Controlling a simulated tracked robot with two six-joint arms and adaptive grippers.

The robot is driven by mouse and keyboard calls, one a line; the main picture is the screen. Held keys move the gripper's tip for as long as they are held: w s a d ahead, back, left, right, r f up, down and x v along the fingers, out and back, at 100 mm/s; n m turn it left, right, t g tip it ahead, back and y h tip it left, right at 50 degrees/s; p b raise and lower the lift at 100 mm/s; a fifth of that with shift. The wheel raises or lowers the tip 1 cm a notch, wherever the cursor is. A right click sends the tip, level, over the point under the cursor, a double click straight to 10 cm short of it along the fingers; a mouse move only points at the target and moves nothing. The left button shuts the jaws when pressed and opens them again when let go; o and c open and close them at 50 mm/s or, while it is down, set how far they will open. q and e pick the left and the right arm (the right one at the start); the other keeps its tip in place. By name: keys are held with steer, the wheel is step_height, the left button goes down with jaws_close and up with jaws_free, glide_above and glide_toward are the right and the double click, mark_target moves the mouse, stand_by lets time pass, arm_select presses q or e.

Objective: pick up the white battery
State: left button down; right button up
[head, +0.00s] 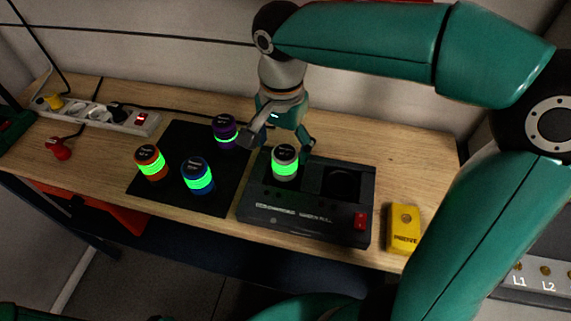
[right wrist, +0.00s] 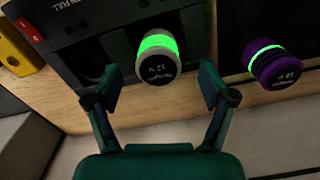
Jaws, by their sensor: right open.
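The white battery (head: 285,162), with a glowing green band, stands in the left part of the dark charger box (head: 303,222). It also shows in the right wrist view (right wrist: 158,62), ahead of the fingers and roughly between them. My right gripper (head: 279,143) is open just behind the battery, with one finger on each side. The right wrist view shows both fingers (right wrist: 157,90) spread wide and apart from the battery. The charger's right socket (head: 341,183) looks dark and empty. My left gripper is not clearly in view.
A purple battery (head: 225,131), an orange one (head: 151,162) and a blue one (head: 197,176) stand on a black mat (head: 172,143) to the left. A yellow box (head: 404,229) sits right of the charger. A power strip (head: 98,115) lies at the back left.

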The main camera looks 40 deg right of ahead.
steer(key=shift+d+f, duration=0.15)
steer(key=shift+f, duration=1.3)
steer(key=shift+d+f, duration=0.1)
steer(key=shift+f, duration=1.35)
steer(key=shift+c, duration=0.3)
steer(key=c, duration=1.3)
steer(key=shift+w, duration=0.1)
jaws_close()
steer(key=shift+r, duration=0.2)
